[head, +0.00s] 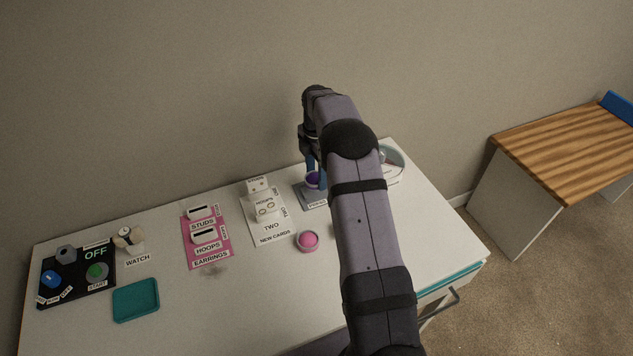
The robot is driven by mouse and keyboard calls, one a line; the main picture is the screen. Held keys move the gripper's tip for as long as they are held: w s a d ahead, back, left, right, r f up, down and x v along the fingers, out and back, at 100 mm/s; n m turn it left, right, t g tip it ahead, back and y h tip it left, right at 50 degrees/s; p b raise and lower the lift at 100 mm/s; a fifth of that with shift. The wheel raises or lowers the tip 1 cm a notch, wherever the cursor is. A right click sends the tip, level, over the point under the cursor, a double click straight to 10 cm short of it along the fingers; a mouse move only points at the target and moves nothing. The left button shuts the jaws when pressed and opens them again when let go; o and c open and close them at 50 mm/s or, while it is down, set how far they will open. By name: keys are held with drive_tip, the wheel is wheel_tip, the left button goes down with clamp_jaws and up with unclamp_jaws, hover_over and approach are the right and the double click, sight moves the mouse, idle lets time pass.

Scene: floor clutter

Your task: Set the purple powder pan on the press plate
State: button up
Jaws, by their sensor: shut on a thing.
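The purple powder pan (312,180) is between the blue fingertips of my gripper (316,178), which is shut on it. It is over or on the grey press plate (309,198), near the back of the white table. I cannot tell whether the pan touches the plate. My arm hides the right part of the plate and its label. A pink powder pan (307,240) sits on the table in front of the plate, left of my arm.
White cards (267,215) stand left of the plate, then a pink earrings mat (206,240), a watch on a stand (129,239), a teal tray (136,300) and a black control panel (75,277). A round white dish (392,164) is behind my arm at right.

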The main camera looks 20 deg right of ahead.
sight(316, 179)
drive_tip(key=shift+f+p, duration=0.4)
drive_tip(key=shift+f, duration=1.4)
drive_tip(key=shift+f, duration=0.2)
drive_tip(key=o, duration=1.1)
drive_tip(key=shift+r, duration=0.1)
wheel_tip(316, 179, up, 12)
drive_tip(key=shift+r+b, duration=0.15)
drive_tip(key=shift+b, duration=1)
